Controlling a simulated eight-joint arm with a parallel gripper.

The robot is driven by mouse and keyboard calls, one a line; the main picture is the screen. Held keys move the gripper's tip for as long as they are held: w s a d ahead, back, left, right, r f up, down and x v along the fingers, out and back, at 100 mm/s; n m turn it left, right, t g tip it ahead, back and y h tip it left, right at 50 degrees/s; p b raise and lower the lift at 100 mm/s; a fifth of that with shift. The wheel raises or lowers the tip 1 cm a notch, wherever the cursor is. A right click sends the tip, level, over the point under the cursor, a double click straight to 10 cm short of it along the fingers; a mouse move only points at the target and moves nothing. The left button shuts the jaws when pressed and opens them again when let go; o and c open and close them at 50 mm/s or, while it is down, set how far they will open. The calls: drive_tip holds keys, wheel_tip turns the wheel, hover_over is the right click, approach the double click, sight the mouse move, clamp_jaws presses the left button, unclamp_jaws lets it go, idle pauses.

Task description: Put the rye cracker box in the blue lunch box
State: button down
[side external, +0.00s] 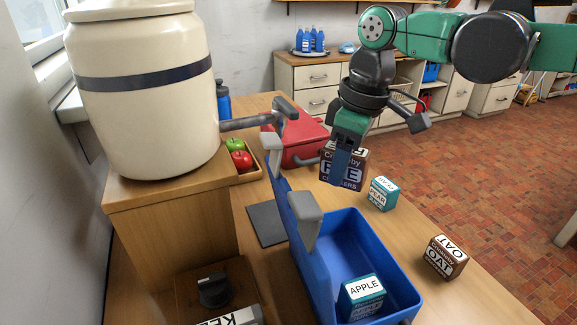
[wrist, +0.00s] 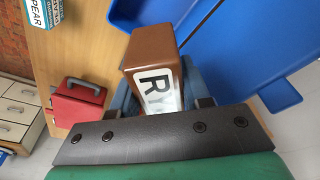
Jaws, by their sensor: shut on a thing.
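The rye cracker box (side external: 327,172) is brown with a white label and is held in my gripper (side external: 343,165), apparently raised above the table. In the wrist view the brown box (wrist: 150,50) sits between the fingers, its "RY" lettering partly hidden by the gripper's dark bar. The blue lunch box (side external: 399,278) stands open at the front, with its raised blue lid (side external: 309,245) on the left side. A teal apple box (side external: 362,297) is inside the lunch box. My gripper is behind the lunch box. Blue lunch box parts (wrist: 245,40) show at the upper right in the wrist view.
A teal pear box (side external: 382,193) and a brown oat box (side external: 445,257) stand on the table to the right. A red case (side external: 297,143) lies behind my gripper. A large cream crock (side external: 145,95) and a wooden tray of apples (side external: 246,175) are at left.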

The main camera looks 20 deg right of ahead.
sight(327, 256)
wheel_tip(327, 256, down, 17)
drive_tip(key=shift+r, duration=0.1)
idle(0.3)
drive_tip(key=shift+c, duration=2.1)
unclamp_jaws()
wheel_tip(327, 256, up, 12)
drive_tip(key=s+d, duration=0.1)
drive_tip(key=s+d+m+t+h, duration=0.1)
drive_tip(key=s+d+m+t, duration=0.4)
drive_tip(key=d+m, duration=0.3)
drive_tip(key=shift+s+d+r+t, duration=0.2)
drive_tip(key=shift+s+d+t, duration=0.4)
drive_tip(key=shift+d, duration=1.1)
drive_tip(key=shift+s, duration=0.15)
